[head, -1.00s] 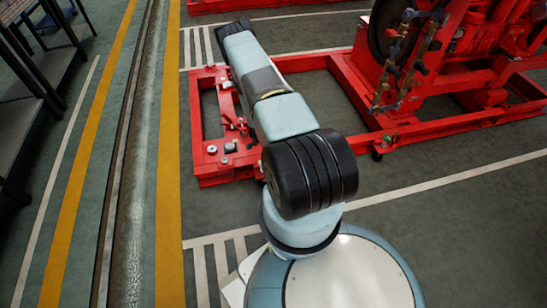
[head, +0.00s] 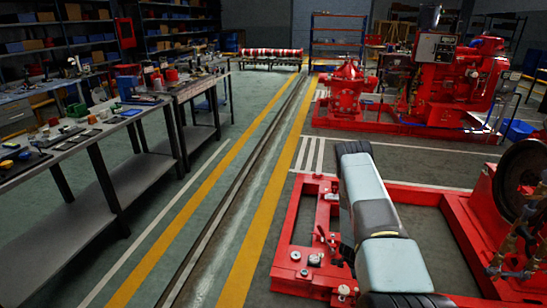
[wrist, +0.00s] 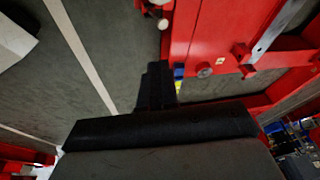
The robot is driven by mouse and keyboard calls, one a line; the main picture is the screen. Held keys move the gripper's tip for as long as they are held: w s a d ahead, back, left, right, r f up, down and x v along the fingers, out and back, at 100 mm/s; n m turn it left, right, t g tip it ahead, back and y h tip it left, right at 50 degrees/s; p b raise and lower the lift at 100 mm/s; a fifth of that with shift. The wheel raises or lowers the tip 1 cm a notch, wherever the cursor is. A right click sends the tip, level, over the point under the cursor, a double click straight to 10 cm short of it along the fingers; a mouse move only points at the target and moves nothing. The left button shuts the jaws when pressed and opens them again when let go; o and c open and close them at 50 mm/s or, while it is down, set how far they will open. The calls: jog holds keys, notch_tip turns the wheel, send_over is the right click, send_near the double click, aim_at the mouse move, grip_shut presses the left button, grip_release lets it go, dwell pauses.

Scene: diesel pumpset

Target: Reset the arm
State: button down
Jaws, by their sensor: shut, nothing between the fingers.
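My arm (head: 372,205) shows in the head view, pale blue and grey, reaching away from the lower right over a red steel frame (head: 290,240). Its far end is black, and my gripper's fingers cannot be made out there. In the wrist view my gripper (wrist: 157,72) is black, with its fingers together and nothing between them. It points toward the dark floor beside a red beam (wrist: 205,45). A small blue and yellow part (wrist: 178,76) shows right beside the fingers; I cannot tell whether they touch.
A red diesel pumpset (head: 450,85) and a smaller red pump (head: 346,90) stand behind. At the left are workbenches (head: 70,145) with tools and stocked shelves (head: 60,40). A floor rail groove (head: 240,170) runs between yellow lines; the floor around it is clear.

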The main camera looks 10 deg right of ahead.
jog(key=w+a+r+n+t+y, duration=0.15)
jog(key=w+r, duration=0.25)
jog(key=r, duration=0.5)
jog(key=w+a+r+n, duration=0.1)
jog(key=w+a+r, duration=0.25)
jog(key=r, duration=0.45)
jog(key=w+a+r+n+t+y, duration=0.15)
jog(key=w+r, duration=0.25)
jog(key=r, duration=0.5)
jog(key=s+a+r+n, duration=0.1)
jog(key=a+r+n, duration=0.3)
jog(key=r, duration=0.9)
jog(key=s+a+r+n, duration=0.1)
jog(key=a+r, duration=0.5)
jog(key=r, duration=0.7)
jog(key=s+a+r+n+t+y, duration=0.1)
jog(key=s+a+r+n, duration=0.25)
jog(key=s+r, duration=0.55)
jog(key=s+a+r+n+y, duration=0.1)
jog(key=s+a+r+n, duration=0.1)
jog(key=s+a+r, duration=0.65)
jog(key=s+r+n, duration=0.2)
jog(key=s+r, duration=0.2)
jog(key=s, duration=0.6)
jog(key=s+d+r+n+t+h, duration=0.1)
jog(key=s+r+n, duration=0.2)
jog(key=s, duration=0.7)
jog(key=shift+d+r+n, duration=0.15)
jog(key=shift+r+n, duration=0.2)
jog(key=shift+r, duration=0.5)
